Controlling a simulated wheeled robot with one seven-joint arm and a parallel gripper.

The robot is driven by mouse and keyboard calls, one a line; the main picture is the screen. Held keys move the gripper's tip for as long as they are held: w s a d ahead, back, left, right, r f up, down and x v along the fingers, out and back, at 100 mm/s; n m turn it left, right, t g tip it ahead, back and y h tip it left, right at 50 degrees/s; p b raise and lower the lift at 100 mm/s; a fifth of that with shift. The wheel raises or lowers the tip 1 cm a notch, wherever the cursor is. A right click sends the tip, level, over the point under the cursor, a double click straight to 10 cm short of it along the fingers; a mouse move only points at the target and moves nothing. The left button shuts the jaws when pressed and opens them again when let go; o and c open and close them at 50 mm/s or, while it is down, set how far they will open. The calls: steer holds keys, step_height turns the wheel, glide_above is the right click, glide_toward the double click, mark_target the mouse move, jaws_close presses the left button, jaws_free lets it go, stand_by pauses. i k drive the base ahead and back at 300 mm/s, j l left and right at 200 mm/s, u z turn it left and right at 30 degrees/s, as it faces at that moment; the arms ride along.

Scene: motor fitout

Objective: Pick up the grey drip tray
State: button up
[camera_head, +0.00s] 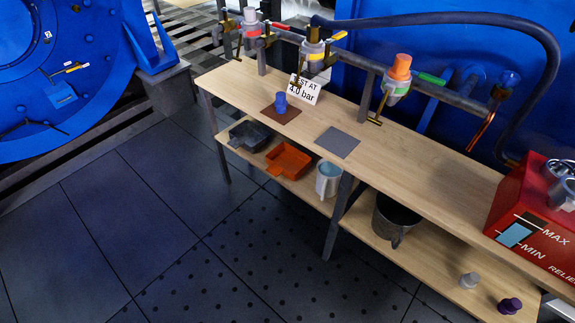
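The grey drip tray (250,136) is a dark grey, shallow, open tray with a short handle-like tab toward the front. It sits on the lower shelf of the wooden bench, at the shelf's left end, under the top board. The top board's edge is close above its back side. An orange tray (288,160) of similar shape sits just to its right on the same shelf. My gripper does not show in this view.
The bench top (440,150) overhangs the shelf. A bench leg (219,140) stands left of the grey tray. A light mug (328,179) and a dark pot (393,220) stand farther right on the shelf. The tiled floor (130,220) in front is clear.

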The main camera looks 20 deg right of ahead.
mark_target(247, 135)
steer(key=i+j+z, duration=0.15)
steer(key=i+j, duration=0.2)
steer(key=i+j+z, duration=0.1)
steer(key=i+j, duration=0.3)
steer(key=i+j+z, duration=0.15)
steer(key=i+j, duration=0.25)
steer(key=i+j+z, duration=0.15)
steer(key=i+j, duration=0.25)
steer(key=i+j+z, duration=0.1)
steer(key=i+j, duration=0.2)
steer(key=j, duration=0.25)
steer(key=i+j+z, duration=0.15)
steer(key=i+j, duration=0.15)
steer(key=j, duration=0.25)
